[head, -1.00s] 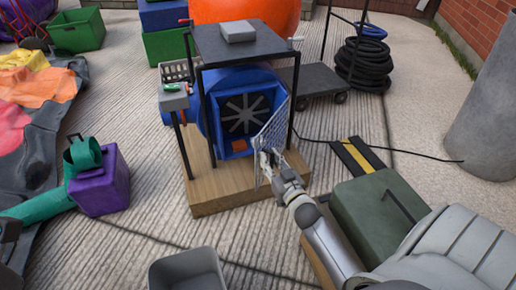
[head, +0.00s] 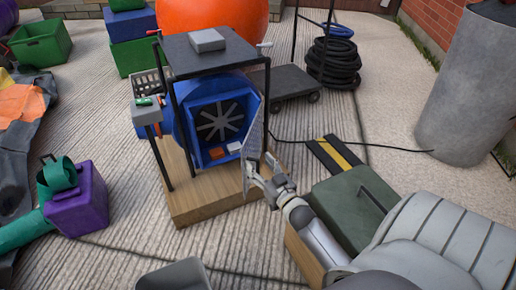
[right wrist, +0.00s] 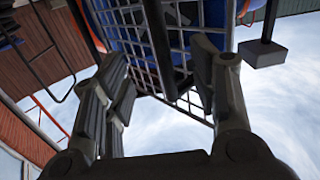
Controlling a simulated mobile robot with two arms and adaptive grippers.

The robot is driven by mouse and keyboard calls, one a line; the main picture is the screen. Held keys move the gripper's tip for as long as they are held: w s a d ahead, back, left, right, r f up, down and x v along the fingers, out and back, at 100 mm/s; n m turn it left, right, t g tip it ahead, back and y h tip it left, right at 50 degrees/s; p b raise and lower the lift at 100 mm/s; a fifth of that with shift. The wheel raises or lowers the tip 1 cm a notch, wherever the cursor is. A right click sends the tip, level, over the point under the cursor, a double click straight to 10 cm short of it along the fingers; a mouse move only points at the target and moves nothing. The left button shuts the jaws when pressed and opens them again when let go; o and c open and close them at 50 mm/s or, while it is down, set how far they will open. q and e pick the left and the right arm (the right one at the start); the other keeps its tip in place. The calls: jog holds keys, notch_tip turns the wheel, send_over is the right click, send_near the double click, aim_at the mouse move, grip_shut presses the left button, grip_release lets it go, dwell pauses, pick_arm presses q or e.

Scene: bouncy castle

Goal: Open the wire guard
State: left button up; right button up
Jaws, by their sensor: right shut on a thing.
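The wire guard (head: 254,145) is a pale mesh panel on the right side of the blue blower (head: 187,125). It stands swung out at an angle from the blower's front, so the fan (head: 220,122) shows uncovered. My right gripper (head: 262,178) is at the guard's lower free edge and shut on it. In the right wrist view the mesh (right wrist: 135,20) fills the top, and a dark bar (right wrist: 158,45) lies between the fingers of my right gripper (right wrist: 160,78). The exact contact is hard to see. My left gripper is not in view.
The blower stands on a wooden base (head: 205,205) under a black frame table (head: 210,48). A green box (head: 350,205) lies close beside my right arm. A black-and-yellow cable ramp (head: 335,154) is to the right. A purple box (head: 80,205) stands at left.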

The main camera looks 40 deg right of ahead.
jog(key=shift+o, duration=0.5)
jog(key=shift+d+r, duration=0.15)
jog(key=shift+d, duration=0.5)
jog(key=shift+a, duration=0.1)
jog(key=shift+s, duration=0.35)
jog(key=shift+c, duration=0.8)
jog(key=s+a, duration=0.3)
jog(key=s, duration=0.8)
jog(key=shift+f, duration=0.2)
